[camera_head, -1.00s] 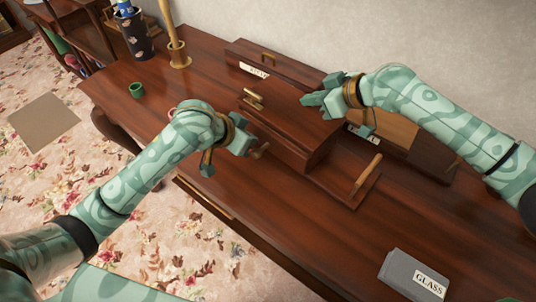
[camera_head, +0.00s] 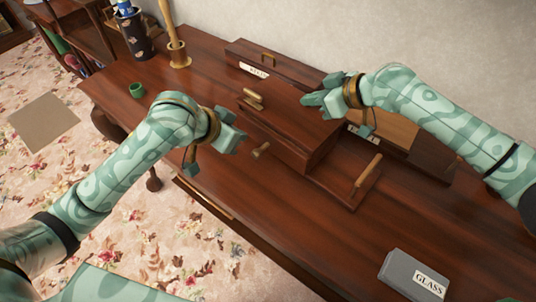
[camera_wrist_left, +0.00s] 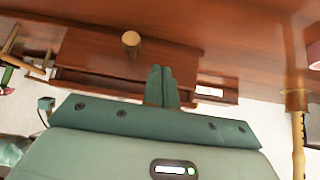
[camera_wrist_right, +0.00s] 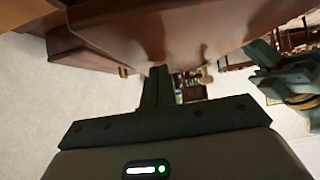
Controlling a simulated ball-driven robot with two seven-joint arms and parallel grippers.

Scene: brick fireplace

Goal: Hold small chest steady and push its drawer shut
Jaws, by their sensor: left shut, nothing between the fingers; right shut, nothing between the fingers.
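The small chest (camera_head: 290,115) is dark reddish wood and stands on the table, with a brass handle (camera_head: 253,99) on top. A round knob (camera_head: 261,150) sticks out on its near side; it also shows in the left wrist view (camera_wrist_left: 131,40). A low board with an upright bar handle (camera_head: 367,172) juts from its right end. I cannot tell how far the drawer is out. My left gripper (camera_head: 236,142) is shut and empty by the chest's near left side, above the knob. My right gripper (camera_head: 306,100) is shut and empty at the chest's far upper edge.
Behind the chest are a wooden box with a white label (camera_head: 255,70) and a lighter brown box (camera_head: 392,130), partly covered by my right arm. A grey GLASS box (camera_head: 413,276) lies front right.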

